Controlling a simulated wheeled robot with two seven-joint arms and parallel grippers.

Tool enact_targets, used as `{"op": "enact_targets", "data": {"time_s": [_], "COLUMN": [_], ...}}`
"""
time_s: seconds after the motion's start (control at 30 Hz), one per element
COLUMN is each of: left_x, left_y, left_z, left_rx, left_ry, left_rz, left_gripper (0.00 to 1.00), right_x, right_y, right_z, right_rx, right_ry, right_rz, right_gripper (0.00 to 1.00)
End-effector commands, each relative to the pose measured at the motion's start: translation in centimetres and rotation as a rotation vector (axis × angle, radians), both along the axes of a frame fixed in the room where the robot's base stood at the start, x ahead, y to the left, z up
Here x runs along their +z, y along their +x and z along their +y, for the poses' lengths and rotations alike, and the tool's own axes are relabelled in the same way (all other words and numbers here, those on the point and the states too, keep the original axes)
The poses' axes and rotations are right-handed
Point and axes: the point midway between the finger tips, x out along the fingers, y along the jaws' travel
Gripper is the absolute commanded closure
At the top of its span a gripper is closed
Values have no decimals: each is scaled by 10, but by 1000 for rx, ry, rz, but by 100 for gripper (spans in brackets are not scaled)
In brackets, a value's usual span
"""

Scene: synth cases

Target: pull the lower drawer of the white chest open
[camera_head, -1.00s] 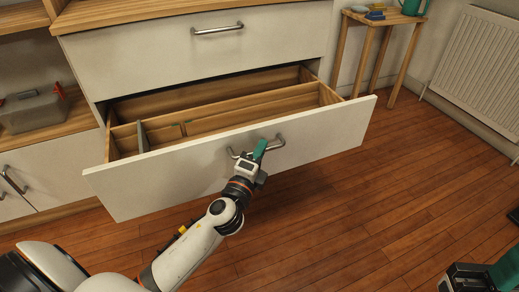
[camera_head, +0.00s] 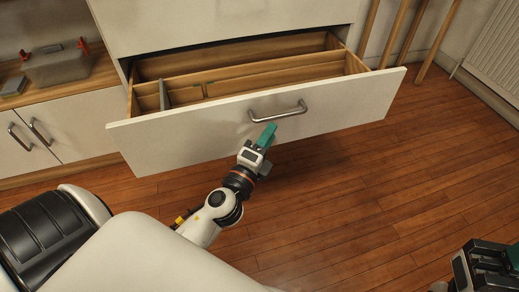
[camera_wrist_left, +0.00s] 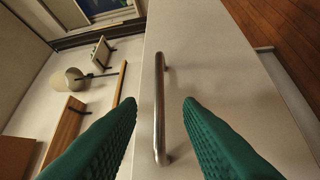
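The white chest (camera_head: 215,22) has its lower drawer (camera_head: 340,108) pulled well out, showing the wooden inside with dividers. A metal bar handle (camera_head: 278,113) is on the drawer front. My left gripper (camera_head: 265,136) is just below and in front of the handle in the head view. In the left wrist view its two green fingers (camera_wrist_left: 155,120) are wide apart, with the handle (camera_wrist_left: 159,105) between them in the picture and a gap on each side; neither finger touches it. My right gripper (camera_head: 490,258) is at the lower right, partly cut off, its fingers not clear.
A low cabinet (camera_head: 75,125) with two handles stands left of the chest, with a grey box (camera_head: 58,68) on its shelf. Wooden stand legs (camera_head: 400,35) and a radiator (camera_head: 492,50) are at the back right. The wooden floor (camera_head: 400,190) to the right is clear.

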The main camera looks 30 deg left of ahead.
Motion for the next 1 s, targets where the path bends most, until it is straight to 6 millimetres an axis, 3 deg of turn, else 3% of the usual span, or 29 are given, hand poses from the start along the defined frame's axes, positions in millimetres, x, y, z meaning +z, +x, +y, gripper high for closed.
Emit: {"op": "enact_targets", "data": {"time_s": [0.1,0.33,1.0], "left_x": [-5,-7,-3], "left_y": [-21,-42,-44], "left_z": [-2,-3,-8], "left_rx": [1,0,-23], "left_ry": [-3,-2,-22], "left_rz": [3,0,-6], "left_gripper": [67,67,67], "right_x": [-3,6,8], "right_y": [2,3,1], "right_z": [0,1,1], "right_rx": [-1,-3,-2], "right_ry": [1,4,-3], "right_rz": [0,-40,-42], "right_gripper": [64,64,64]}}
